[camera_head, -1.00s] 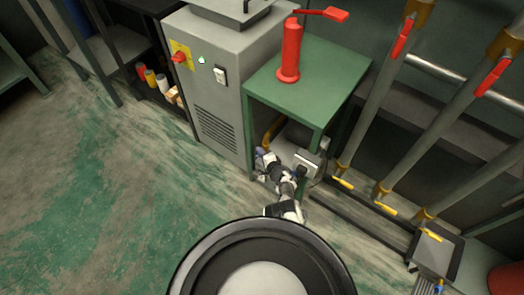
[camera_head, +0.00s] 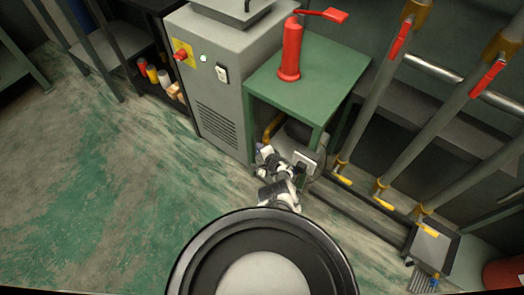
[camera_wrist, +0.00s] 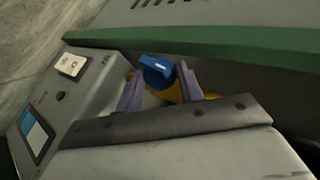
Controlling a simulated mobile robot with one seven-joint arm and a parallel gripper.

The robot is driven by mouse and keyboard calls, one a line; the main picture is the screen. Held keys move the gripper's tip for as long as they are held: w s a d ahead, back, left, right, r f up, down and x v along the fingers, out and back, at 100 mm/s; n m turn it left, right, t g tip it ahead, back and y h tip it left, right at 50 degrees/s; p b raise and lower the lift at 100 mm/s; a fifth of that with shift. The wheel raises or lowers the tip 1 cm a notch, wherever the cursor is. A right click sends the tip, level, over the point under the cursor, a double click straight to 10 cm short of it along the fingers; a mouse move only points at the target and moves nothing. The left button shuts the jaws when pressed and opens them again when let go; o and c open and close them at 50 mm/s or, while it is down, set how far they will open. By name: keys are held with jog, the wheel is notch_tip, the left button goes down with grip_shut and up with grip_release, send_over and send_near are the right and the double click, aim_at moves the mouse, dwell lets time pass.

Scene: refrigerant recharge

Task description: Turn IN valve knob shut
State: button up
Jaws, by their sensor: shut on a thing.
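A blue valve knob (camera_wrist: 157,71) sits in the middle of the wrist view, on top of a yellow-orange part. My gripper (camera_wrist: 160,78) has its two purple fingers on either side of the knob and is shut on it. No lettering on the knob can be read. The grey recharge machine (camera_wrist: 98,88) lies beside and below it, with a screen, a green button and a white switch plate. In the head view, my arm reaches down to this machine (camera_head: 306,161) under the green table; the knob is hidden there.
The green table (camera_head: 310,80), with a red hand-pump-like device (camera_head: 290,50) on it, stands over the work spot. A grey cabinet (camera_head: 215,75) is to its left. Pipes with red levers (camera_head: 488,78) and yellow handles (camera_head: 383,204) are at right. The floor at left is clear.

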jog(key=o, duration=1)
jog(key=shift+f, duration=0.1)
